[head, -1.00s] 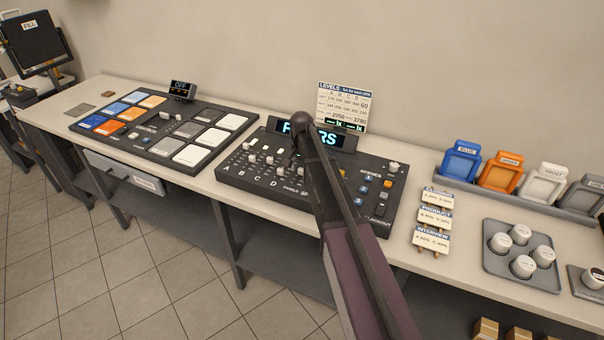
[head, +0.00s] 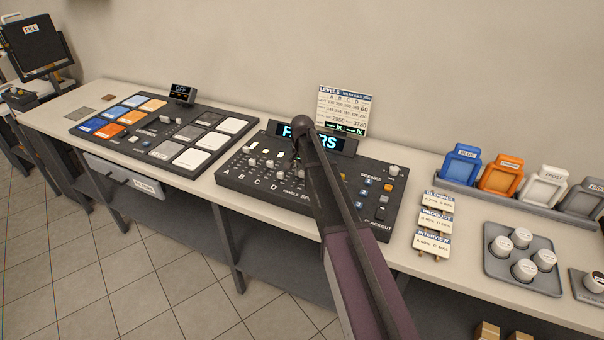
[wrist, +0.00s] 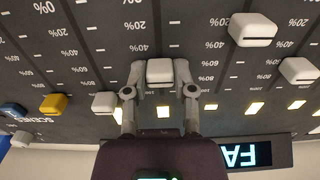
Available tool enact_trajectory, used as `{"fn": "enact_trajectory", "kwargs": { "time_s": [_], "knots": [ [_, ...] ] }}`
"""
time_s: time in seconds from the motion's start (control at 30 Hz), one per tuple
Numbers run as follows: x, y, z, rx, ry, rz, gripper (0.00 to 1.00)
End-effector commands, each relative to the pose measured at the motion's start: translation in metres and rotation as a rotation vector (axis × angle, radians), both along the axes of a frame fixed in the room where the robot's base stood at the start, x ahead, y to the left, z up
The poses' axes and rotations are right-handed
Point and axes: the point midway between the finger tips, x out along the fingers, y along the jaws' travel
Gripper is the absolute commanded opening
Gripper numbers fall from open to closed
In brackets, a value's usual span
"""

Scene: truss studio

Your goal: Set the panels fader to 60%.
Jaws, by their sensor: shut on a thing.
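The fader console (head: 232,172) stands on the bench, with fader letters A to D along its front and a lit display (head: 345,143) at its back. In the wrist view, turned upside down, my gripper (wrist: 160,66) is shut with a finger on each side of a white fader cap (wrist: 160,72). The cap sits about level with the 60% to 80% marks; the exact value is unclear. Its name label is out of the wrist view, so I cannot tell there which fader it is.
Other white caps stand close by, one (wrist: 253,30) near 20% and another (wrist: 105,102) near the lit end. A levels card (head: 344,108) stands behind the console. Scene cards (head: 436,222) and a cup tray (head: 494,268) lie right.

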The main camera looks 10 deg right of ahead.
Motion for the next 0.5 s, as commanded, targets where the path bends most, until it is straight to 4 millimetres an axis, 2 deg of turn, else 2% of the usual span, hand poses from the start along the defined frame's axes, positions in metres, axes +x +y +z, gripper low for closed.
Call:
{"fn": "enact_trajectory", "kwargs": {
  "time_s": [0.27,0.3,0.4,0.5],
  "knots": [
    [0.0011,-0.0023,-0.0002,-0.002,0.001,-0.001,0.0],
    [0.0009,-0.0023,-0.0002,-0.002,0.002,-0.001,0.4],
    [0.001,-0.0022,-0.0002,-0.002,0.001,-0.001,0.69],
    [0.0012,-0.0021,-0.0002,-0.002,0.001,-0.001,0.69]
  ]
}}
